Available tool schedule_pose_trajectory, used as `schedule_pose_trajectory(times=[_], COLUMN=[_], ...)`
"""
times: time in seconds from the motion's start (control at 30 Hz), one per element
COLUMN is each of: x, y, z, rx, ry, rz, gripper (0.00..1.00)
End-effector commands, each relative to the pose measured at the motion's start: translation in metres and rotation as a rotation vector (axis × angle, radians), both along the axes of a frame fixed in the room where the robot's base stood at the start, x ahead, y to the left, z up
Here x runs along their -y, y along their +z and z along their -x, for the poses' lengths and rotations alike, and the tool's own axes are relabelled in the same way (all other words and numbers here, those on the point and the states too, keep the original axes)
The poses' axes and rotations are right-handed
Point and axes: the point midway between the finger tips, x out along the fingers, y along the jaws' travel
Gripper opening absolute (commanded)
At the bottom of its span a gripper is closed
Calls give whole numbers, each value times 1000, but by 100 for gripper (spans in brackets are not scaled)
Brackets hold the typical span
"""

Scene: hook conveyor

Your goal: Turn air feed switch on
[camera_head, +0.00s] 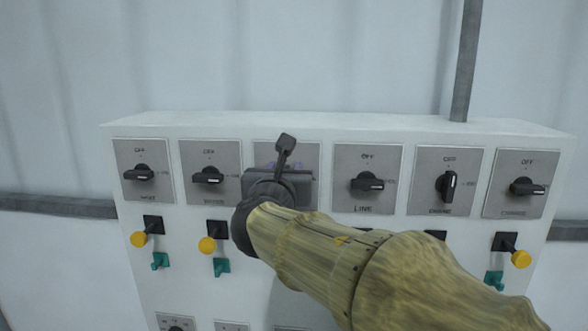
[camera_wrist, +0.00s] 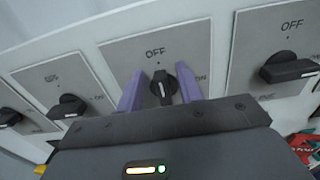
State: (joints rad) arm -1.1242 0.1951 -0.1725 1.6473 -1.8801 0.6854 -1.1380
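A black rotary switch knob (camera_wrist: 162,88) stands upright in the wrist view, its white mark in line with the OFF label above it. ON is printed to its right. Its grey plate (camera_wrist: 130,52) is the third from the left in the head view (camera_head: 262,150), mostly covered by my gripper (camera_head: 285,168); any name below the knob is hidden, so I cannot read whether it is the air feed. My gripper's purple fingers (camera_wrist: 161,80) are open, one on each side of the knob, with a visible gap around it.
A white control box (camera_head: 350,125) carries the row of switches. The neighbouring knobs (camera_head: 140,174) and (camera_head: 367,181) lie sideways; the fifth knob (camera_head: 447,186) is upright. Yellow (camera_head: 207,244) and green (camera_head: 221,265) parts stick out below. A grey pipe (camera_head: 466,60) rises behind.

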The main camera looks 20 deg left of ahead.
Motion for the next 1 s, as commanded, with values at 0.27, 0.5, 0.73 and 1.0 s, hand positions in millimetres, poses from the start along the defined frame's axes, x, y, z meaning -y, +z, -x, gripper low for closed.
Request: schedule_pose_trajectory(times=[0.27, 0.5, 0.73, 1.0], x=[0, 0, 3, 8], y=[0, -1, -4, -7], z=[0, 0, -1, -2], rx=[0, -5, -26, -80], ry=[0, 0, -2, 0], rz=[0, -15, -86, -260], gripper=[0, 0, 0, 0])
